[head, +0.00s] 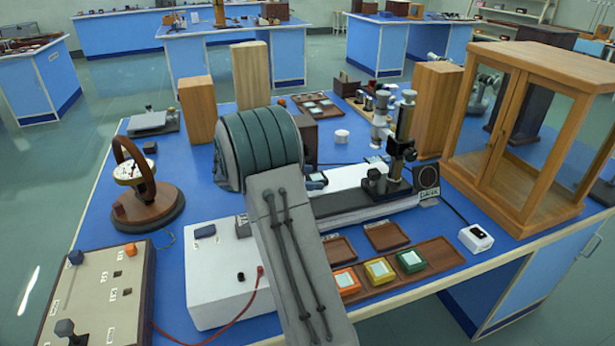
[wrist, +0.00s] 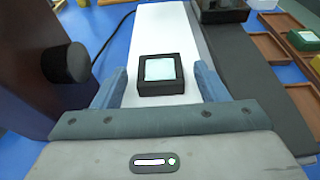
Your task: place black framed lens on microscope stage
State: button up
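The black framed lens, a small black square with a pale pane, lies flat on a long white surface (wrist: 160,22). It is in the middle of the wrist view (wrist: 160,69) and partly shows beside my arm in the head view (head: 316,181). My gripper (wrist: 160,80) is open. Its fingers stand on either side of the lens, with a narrow gap on each side, so it holds nothing. The head view hides most of the gripper behind my arm.
A wooden tray (head: 440,248) holds orange, yellow and green framed lenses at the front. A dark upright block (wrist: 40,60) with a black knob is close left of the gripper. A glazed wooden cabinet (head: 500,190) and tall wooden blocks (head: 250,75) stand around the bench.

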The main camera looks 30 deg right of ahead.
jog(key=shift+w+a+r, duration=0.1)
jog(key=shift+a+r, duration=0.1)
jog(key=v, duration=1.1)
jog(key=shift+a+p, duration=0.3)
jog(key=shift+p, duration=0.15)
jog(key=shift+r, duration=0.2)
